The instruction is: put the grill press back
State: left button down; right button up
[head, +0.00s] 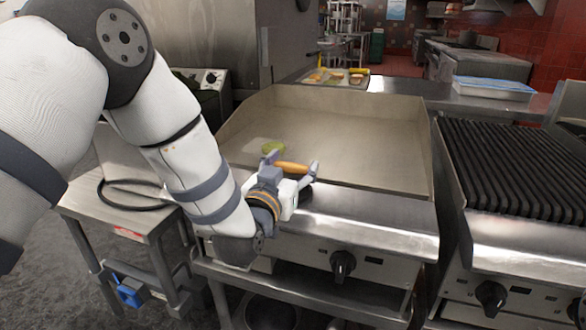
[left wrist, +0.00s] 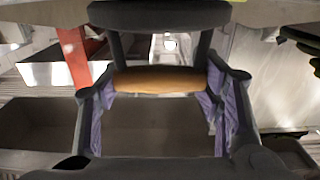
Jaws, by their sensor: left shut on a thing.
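My left gripper (head: 292,164) reaches in from the left over the front part of the flat griddle. It is shut on the grill press, whose brown, rounded handle (head: 291,168) shows between the fingers. In the left wrist view the handle (left wrist: 160,80) lies crosswise between the two purple-padded fingers (left wrist: 160,100). The rest of the press is mostly hidden or hard to make out. I cannot tell whether it touches the griddle. My right gripper is in neither view.
A ribbed grill (head: 530,165) stands at right. A steel side table (head: 115,215) is at left. A food tray (head: 337,79) and a blue-topped container (head: 494,88) stand behind.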

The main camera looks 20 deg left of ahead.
pick_arm(q)
jog(key=shift+r, duration=0.1)
jog(key=shift+c, duration=2.4)
grip_release()
jog(key=shift+f, duration=0.25)
